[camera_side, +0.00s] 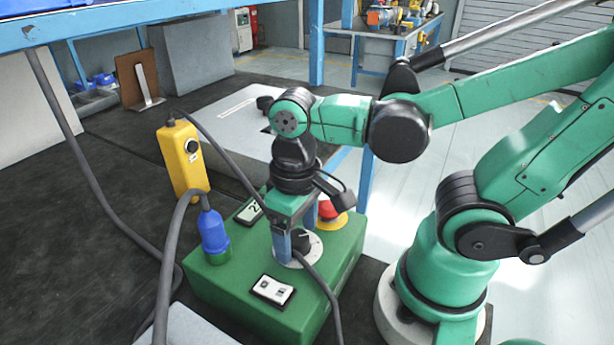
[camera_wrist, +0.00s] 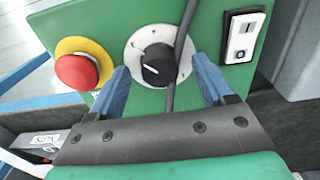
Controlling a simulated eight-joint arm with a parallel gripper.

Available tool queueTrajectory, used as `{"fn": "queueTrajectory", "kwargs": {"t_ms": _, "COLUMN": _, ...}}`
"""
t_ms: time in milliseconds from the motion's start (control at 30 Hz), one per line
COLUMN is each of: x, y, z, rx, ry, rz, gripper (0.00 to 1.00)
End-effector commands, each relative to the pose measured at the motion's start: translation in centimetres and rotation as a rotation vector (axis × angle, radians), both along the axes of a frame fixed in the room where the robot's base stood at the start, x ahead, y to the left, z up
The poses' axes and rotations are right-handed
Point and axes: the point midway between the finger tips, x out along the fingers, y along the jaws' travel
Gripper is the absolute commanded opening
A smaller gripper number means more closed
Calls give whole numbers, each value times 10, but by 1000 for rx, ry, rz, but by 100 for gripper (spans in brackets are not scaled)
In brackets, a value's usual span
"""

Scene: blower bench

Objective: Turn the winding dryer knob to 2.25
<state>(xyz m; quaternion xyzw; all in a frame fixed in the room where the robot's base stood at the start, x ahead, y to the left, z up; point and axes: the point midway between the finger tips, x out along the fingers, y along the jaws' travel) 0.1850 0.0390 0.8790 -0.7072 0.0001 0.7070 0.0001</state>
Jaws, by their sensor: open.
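The winding dryer knob (camera_wrist: 158,64) is black with a white pointer line, on a round pale dial (camera_wrist: 140,43) with dark marks. In the wrist view the pointer line aims left and slightly up; the marks are too small to read surely. My gripper (camera_wrist: 160,66) is open, its blue fingers on either side of the knob with gaps visible. In the side view my gripper (camera_side: 291,238) points down over the dial (camera_side: 311,250) on the green box (camera_side: 225,285), and a finger partly hides the knob (camera_side: 302,241). A dark cable crosses the dial beside the knob.
A red stop button (camera_wrist: 76,74) on a yellow base sits left of the dial in the wrist view, and a rocker switch (camera_wrist: 243,36) right.

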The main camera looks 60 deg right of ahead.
Motion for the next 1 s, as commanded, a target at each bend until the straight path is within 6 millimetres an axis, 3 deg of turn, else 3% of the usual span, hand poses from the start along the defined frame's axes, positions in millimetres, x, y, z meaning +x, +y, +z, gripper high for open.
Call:
{"fn": "queueTrajectory", "kwargs": {"t_ms": 267, "x": 0, "y": 0, "z": -1, "rx": 0, "ry": 0, "rz": 0, "gripper": 74}}
{"fn": "queueTrajectory", "kwargs": {"t_ms": 367, "x": 0, "y": 0, "z": -1, "rx": 0, "ry": 0, "rz": 0, "gripper": 52}}
{"fn": "queueTrajectory", "kwargs": {"t_ms": 533, "x": 0, "y": 0, "z": -1, "rx": 0, "ry": 0, "rz": 0, "gripper": 3}}
{"fn": "queueTrajectory", "kwargs": {"t_ms": 567, "x": 0, "y": 0, "z": -1, "rx": 0, "ry": 0, "rz": 0, "gripper": 0}}
{"fn": "queueTrajectory", "kwargs": {"t_ms": 1000, "x": 0, "y": 0, "z": -1, "rx": 0, "ry": 0, "rz": 94, "gripper": 0}}
